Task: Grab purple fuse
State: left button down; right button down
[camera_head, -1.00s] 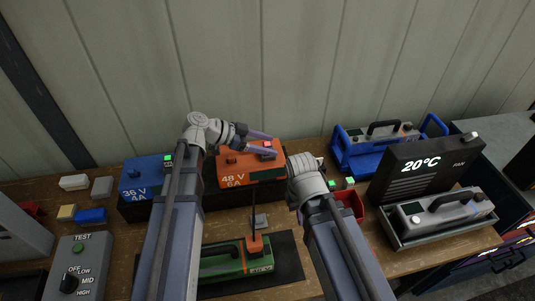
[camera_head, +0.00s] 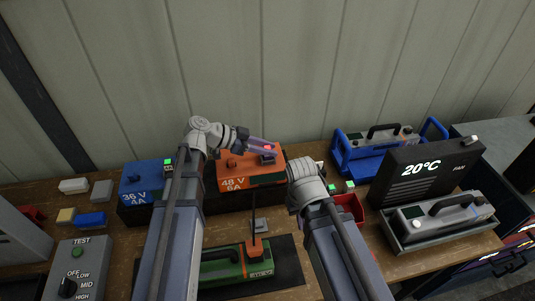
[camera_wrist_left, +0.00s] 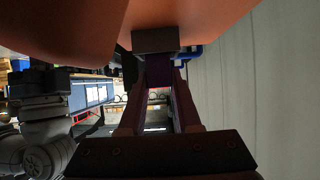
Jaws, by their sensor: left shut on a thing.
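My left gripper (camera_head: 264,147) reaches the upper right of the orange 48 V charger (camera_head: 235,171). Its purple-tinted fingers are shut at a small dark block with a red light (camera_head: 269,149) on the charger. In the left wrist view the fingers (camera_wrist_left: 158,90) close on a dark purple piece (camera_wrist_left: 158,70), which looks like the purple fuse, right against a dark block (camera_wrist_left: 155,39) on the charger's orange underside. Shadow and the fingers hide most of the piece. My right arm bends beside the charger; its gripper fingers do not show.
A blue 36 V charger (camera_head: 143,183) stands left of the orange one. A green unit (camera_head: 222,269) lies on a dark mat in front. A red bin (camera_head: 349,208), a 20°C fan box (camera_head: 424,167) and a blue-framed device (camera_head: 357,156) stand at right.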

aim_at(268, 147)
pick_arm(q)
jog(key=shift+r, duration=0.1)
notch_tip(268, 147, up, 10)
jog(key=p, duration=1)
